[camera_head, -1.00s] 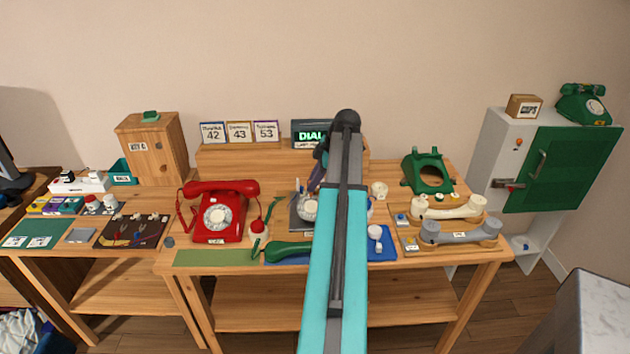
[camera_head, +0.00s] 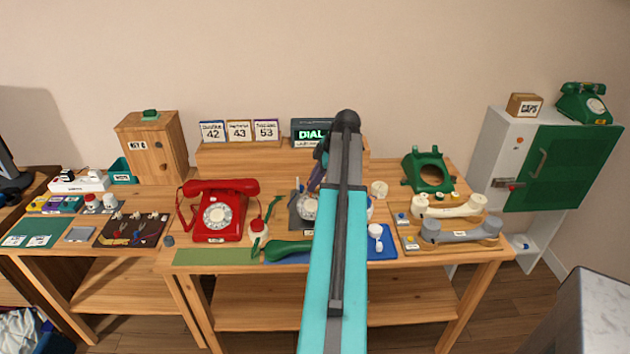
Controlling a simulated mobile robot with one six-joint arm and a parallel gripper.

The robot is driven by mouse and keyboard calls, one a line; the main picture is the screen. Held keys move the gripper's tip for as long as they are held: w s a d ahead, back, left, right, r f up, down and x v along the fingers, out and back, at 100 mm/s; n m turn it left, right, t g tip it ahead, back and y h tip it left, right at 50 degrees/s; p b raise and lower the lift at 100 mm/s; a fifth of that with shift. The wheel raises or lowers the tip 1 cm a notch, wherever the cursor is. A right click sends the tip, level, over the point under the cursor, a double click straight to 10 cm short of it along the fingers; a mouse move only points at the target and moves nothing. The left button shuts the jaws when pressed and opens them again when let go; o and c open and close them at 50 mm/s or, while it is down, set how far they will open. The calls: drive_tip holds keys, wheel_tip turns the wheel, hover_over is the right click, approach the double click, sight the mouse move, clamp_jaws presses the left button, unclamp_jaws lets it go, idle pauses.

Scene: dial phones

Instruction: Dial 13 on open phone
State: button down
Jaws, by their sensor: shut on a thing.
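The open phone (camera_head: 296,222) lies in the middle of the table as a low dark base with a pale round dial (camera_head: 308,207). My arm covers its right part. My gripper (camera_head: 314,184) is mostly hidden behind my arm; a dark purplish part of it slants down to just above the dial. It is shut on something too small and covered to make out. I cannot tell whether it touches the dial. A dark display (camera_head: 312,134) behind reads "DIAL"; its lower line is unreadable.
A red dial phone (camera_head: 219,213) stands to the left. A green handset (camera_head: 288,250) lies in front. A green phone shell (camera_head: 428,170) and cream and grey handsets (camera_head: 448,206) are at the right. Number cards (camera_head: 239,131) 42, 43 and 53 stand on the back shelf.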

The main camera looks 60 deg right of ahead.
drive_tip(key=shift+s, duration=0.1)
drive_tip(key=shift+s+d, duration=0.3)
drive_tip(key=shift+s, duration=0.15)
drive_tip(key=shift+s+f, duration=0.1)
drive_tip(key=shift+s, duration=0.05)
idle(0.4)
drive_tip(key=shift+s+d+f, duration=0.1)
drive_tip(key=shift+s, duration=0.35)
drive_tip(key=shift+s, duration=0.1)
